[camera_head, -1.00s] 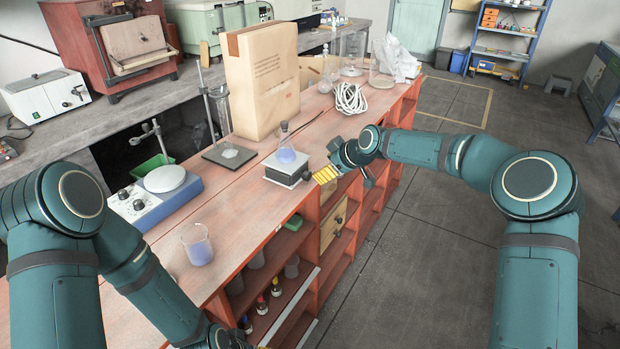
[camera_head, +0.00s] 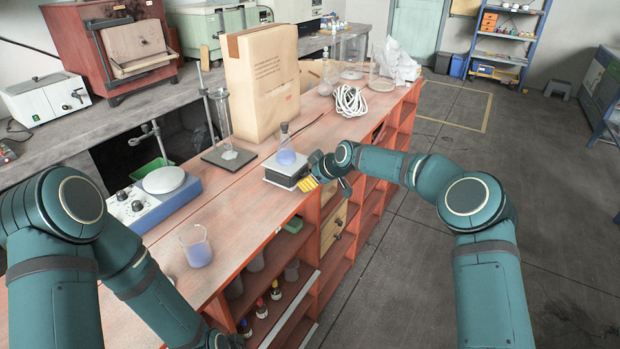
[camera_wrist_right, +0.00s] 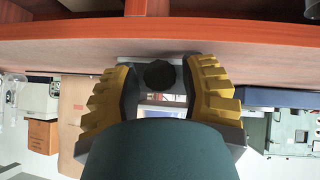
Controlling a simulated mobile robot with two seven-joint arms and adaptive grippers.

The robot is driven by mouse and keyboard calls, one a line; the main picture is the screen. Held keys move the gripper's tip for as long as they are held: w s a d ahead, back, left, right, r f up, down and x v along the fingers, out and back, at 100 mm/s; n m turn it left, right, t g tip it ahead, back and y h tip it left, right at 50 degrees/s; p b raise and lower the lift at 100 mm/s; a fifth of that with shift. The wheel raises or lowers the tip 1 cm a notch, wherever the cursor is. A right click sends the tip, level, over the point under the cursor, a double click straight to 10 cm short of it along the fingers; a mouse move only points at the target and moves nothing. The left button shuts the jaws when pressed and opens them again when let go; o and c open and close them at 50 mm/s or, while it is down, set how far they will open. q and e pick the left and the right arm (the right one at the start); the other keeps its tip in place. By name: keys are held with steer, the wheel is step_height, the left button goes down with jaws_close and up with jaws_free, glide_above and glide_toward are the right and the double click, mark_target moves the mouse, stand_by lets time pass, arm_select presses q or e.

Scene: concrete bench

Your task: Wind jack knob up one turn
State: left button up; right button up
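A lab jack (camera_head: 285,176) with a pale top plate stands near the front edge of the red bench. A flask with blue liquid (camera_head: 286,155) stands upright on it. In the right wrist view the jack's round dark knob (camera_wrist_right: 159,74) lies between the yellow fingers of my right gripper (camera_wrist_right: 160,82). The fingers are apart, with a gap on each side of the knob. In the head view this gripper (camera_head: 306,184) is at the jack's right side. My left arm reaches down to the bottom edge; its fingers are out of frame.
A beaker with blue liquid (camera_head: 196,246) and a blue stirrer (camera_head: 150,205) stand to the left on the bench. A stand with a cylinder (camera_head: 229,157) and a large cardboard box (camera_head: 262,85) are behind. Coiled white cable (camera_head: 350,100) lies farther along.

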jaws_close()
steer(key=shift+r+g+p, duration=0.1)
steer(key=shift+g+p, duration=0.2)
steer(key=shift+p, duration=0.25)
steer(key=shift+m+g+y+p, duration=0.4)
steer(key=shift+m+g+y, duration=0.1)
steer(key=shift+g+y, duration=0.1)
steer(key=o, duration=0.5)
jaws_free()
steer(key=v, duration=1.2)
